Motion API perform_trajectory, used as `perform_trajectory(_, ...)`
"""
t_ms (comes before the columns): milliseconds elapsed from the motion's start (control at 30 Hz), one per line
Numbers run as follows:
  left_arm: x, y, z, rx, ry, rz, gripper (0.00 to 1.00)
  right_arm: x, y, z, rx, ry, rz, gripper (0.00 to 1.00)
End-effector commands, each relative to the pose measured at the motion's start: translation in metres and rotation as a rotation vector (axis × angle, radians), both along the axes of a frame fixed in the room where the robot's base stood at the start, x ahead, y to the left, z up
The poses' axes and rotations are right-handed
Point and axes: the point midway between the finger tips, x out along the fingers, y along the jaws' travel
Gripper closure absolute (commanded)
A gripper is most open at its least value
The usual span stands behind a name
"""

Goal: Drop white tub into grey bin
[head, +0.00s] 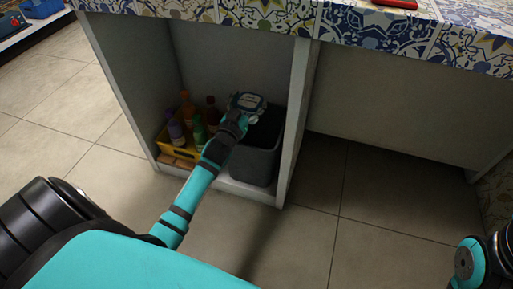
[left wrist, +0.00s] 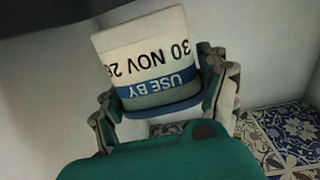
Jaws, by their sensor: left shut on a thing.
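The white tub (head: 248,98) has a label and is held in my left gripper (head: 238,120), inside the open cabinet. In the left wrist view the tub (left wrist: 147,48) shows "USE BY" and "30 NOV" text, with the fingers of the left gripper (left wrist: 163,98) on both sides of it. The grey bin (head: 254,164) stands on the cabinet floor, at the right side of the compartment. The tub appears over the bin's back left part; its exact height above the rim is hard to tell. My forearm hides part of the bin's left side. My right gripper is out of view.
A yellow crate (head: 180,151) with several bottles stands left of the bin. The cabinet's side panel (head: 296,120) is close on the bin's right. A patterned countertop (head: 400,35) overhangs above. The tiled floor (head: 385,215) in front is clear.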

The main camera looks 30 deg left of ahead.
Motion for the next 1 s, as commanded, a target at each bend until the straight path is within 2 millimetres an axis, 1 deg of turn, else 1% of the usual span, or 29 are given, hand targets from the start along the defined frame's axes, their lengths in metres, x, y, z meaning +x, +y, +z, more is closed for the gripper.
perform_trajectory(100,0.000,0.000,0.002,0.001,-0.003,0.000,0.66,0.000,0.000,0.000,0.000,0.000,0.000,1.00)
perform_trajectory(133,0.000,0.000,0.002,0.001,-0.003,0.000,0.20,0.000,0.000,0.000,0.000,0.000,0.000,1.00)
perform_trajectory(200,0.000,0.000,0.002,0.000,-0.002,0.000,0.11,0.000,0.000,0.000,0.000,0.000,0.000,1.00)
perform_trajectory(300,0.000,0.000,0.001,0.001,-0.002,0.000,0.00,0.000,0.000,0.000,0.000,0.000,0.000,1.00)
perform_trajectory(567,-0.001,0.000,-0.001,0.000,0.002,0.000,0.00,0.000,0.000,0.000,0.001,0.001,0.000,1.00)
perform_trajectory(667,-0.007,-0.001,-0.001,-0.001,0.003,0.000,0.00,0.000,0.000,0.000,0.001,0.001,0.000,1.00)
perform_trajectory(767,-0.022,-0.004,-0.002,-0.001,0.003,0.000,0.00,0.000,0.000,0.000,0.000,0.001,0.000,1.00)
perform_trajectory(1000,-0.073,-0.013,-0.001,-0.001,0.004,0.001,0.00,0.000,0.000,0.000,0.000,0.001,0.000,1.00)
